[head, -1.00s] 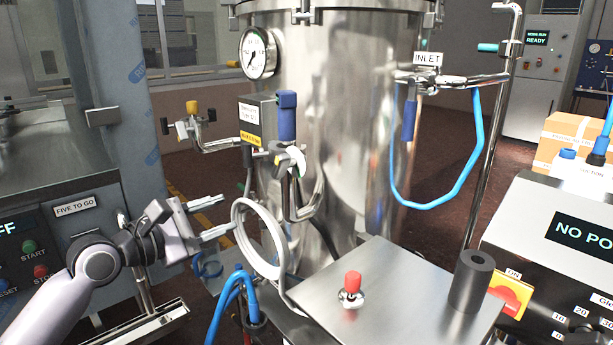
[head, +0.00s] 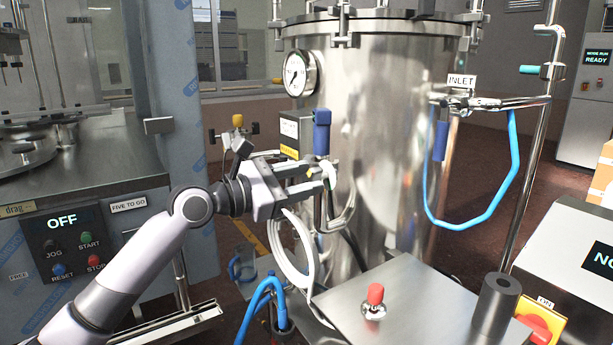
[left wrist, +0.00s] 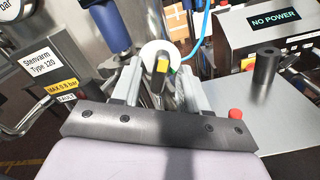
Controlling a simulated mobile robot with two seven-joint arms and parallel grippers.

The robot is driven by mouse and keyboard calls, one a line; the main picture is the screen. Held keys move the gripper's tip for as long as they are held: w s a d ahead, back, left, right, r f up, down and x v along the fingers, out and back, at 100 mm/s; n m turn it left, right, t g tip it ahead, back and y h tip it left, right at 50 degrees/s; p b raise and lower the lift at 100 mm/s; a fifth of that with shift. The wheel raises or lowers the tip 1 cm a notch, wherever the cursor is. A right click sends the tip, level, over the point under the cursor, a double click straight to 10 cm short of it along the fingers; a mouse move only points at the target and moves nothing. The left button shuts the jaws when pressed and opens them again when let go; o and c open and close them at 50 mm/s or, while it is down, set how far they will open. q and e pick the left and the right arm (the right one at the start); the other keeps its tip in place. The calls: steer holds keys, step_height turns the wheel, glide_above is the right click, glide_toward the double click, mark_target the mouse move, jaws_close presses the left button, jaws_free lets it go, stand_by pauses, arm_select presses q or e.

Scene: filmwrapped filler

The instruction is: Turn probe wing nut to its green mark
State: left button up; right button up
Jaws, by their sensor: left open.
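The probe wing nut (left wrist: 162,67) shows in the left wrist view as a small dark piece with a yellow end, in front of a round white disc (left wrist: 150,50). A bit of green shows at the disc's right edge. My left gripper (left wrist: 160,84) is open, with one finger on each side of the nut; I cannot tell whether either touches it. In the head view my left gripper (head: 322,178) is at the pipe fitting below a blue-handled valve (head: 321,132), and its fingers hide the nut. The white disc's edge (head: 332,172) shows there. My right gripper is not in view.
A large steel vessel (head: 385,130) stands just behind the fitting. A steel table (head: 400,310) with a red knob (head: 375,294) and a dark cylinder (head: 497,300) is at the front right.

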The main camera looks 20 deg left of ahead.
arm_select(q)
steer(key=shift+w+d, duration=0.35)
steer(key=shift+w, duration=0.1)
jaws_close()
steer(key=shift+s, duration=0.1)
